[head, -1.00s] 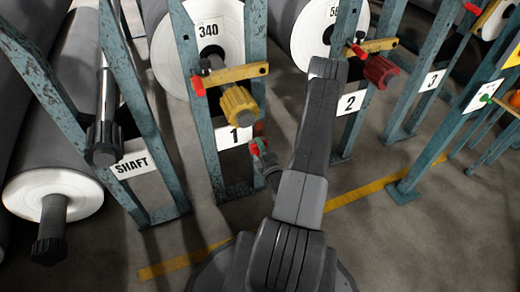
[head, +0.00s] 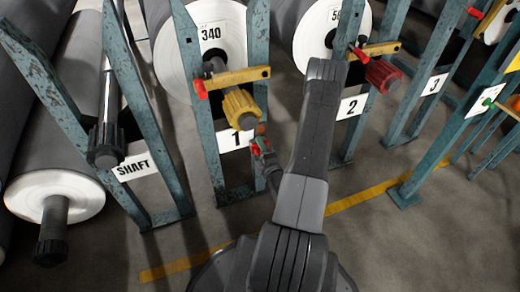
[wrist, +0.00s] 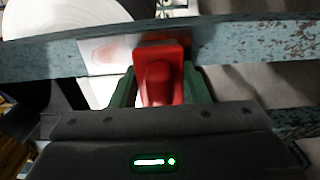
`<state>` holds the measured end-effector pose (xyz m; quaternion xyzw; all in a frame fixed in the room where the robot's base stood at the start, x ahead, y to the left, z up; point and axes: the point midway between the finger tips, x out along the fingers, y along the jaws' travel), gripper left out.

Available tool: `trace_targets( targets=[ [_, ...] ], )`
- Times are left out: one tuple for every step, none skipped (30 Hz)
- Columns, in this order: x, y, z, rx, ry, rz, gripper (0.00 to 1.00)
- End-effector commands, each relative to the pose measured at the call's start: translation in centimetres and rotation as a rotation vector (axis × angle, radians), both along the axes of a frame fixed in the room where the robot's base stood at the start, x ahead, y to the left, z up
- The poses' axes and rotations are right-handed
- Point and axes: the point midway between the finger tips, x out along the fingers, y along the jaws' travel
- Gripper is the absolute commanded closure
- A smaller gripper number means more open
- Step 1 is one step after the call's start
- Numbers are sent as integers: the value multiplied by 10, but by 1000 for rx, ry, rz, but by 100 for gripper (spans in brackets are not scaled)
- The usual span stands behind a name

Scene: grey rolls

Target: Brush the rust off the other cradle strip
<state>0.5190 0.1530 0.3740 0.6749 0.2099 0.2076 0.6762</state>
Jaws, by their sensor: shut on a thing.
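My gripper (head: 262,152) is low in front of the post beside plate 1 in the head view. In the wrist view its green fingers (wrist: 160,88) are shut on a red tool (wrist: 158,75), which I take for the brush. The tool's far end reaches a teal beam; I cannot tell if it touches. Left of the tool, a pale strip (wrist: 100,62) on the beam bears a reddish patch, perhaps rust. The tool hides part of this strip. The gripper itself is small in the head view, and the tool's bristles are not visible.
Teal posts (head: 183,60) stand close around my gripper. A yellow knob (head: 239,107) and yellow bar (head: 238,78) jut out above it; a red knob (head: 383,74) is to the right. Big rolls (head: 210,60) lie behind. Floor with a yellow line (head: 360,194) is open in front.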

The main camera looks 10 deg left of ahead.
Motion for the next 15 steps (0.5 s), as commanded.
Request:
trace_targets(
  targets=[
    [2, -3, 0, 0, -1, -1, 83],
    [3, -5, 0, 0, -1, -2, 83],
    [5, -8, 0, 0, -2, -3, 83],
    [6, -10, 0, 0, -2, -4, 83],
    [8, -12, 0, 1, -3, -4, 83],
    [10, -16, 0, 1, -3, -3, 83],
    [11, -18, 0, 1, -3, -3, 83],
    [13, -20, 0, 1, -3, -3, 83],
    [15, -23, 0, 0, -2, -3, 83],
    [16, -25, 0, -1, -3, -3, 83],
    [17, -28, 1, 0, -4, -2, 83],
    [18, -30, 1, 0, -4, -3, 83],
    [19, -31, 1, -1, -3, -2, 83],
    [20, -32, 0, 0, -2, -2, 83],
    [20, -33, 1, 0, -2, -1, 83]
  ],
)
